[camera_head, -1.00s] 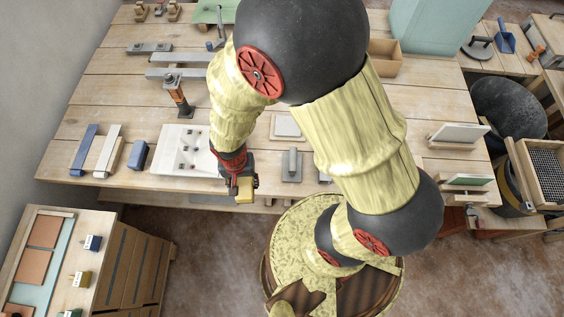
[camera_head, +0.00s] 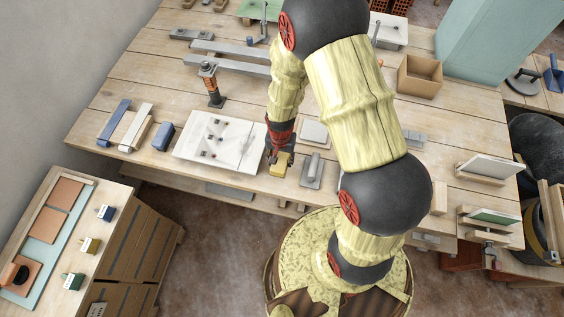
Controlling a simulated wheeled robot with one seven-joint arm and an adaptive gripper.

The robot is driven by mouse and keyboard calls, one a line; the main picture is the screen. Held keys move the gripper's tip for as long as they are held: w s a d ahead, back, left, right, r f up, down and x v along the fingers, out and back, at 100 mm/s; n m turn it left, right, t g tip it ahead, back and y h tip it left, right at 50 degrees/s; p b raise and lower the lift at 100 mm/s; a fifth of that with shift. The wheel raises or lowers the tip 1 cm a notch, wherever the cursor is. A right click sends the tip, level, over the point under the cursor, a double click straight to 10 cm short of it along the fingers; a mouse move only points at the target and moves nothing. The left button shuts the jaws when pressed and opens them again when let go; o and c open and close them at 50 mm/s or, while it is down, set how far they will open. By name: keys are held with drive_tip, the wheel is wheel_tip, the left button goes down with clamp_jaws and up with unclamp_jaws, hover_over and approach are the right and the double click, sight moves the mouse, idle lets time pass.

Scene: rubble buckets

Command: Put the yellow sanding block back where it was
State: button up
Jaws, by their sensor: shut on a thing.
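The yellow sanding block (camera_head: 280,165) is at the end of my arm, near the front edge of the workbench. My gripper (camera_head: 280,150) is shut on it, pointing down, and hides part of its upper side. The block is just right of a white board (camera_head: 215,144) and left of a grey trowel-like tool (camera_head: 312,171). I cannot tell whether the block touches the bench top (camera_head: 165,95) or is held above it.
A blue block (camera_head: 163,136) lies left of the white board. A cardboard box (camera_head: 420,76) stands at the back right.

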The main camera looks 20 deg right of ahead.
sight(282, 163)
drive_tip(key=shift+w+d+f, duration=0.4)
drive_tip(key=shift+d+f, duration=0.05)
drive_tip(key=shift+f, duration=0.25)
drive_tip(key=shift+w+f, duration=0.1)
drive_tip(key=shift+f, duration=1.45)
drive_tip(key=shift+f+b, duration=0.1)
drive_tip(key=shift+b, duration=0.25)
drive_tip(key=o, duration=1.2)
drive_tip(key=shift+o, duration=0.2)
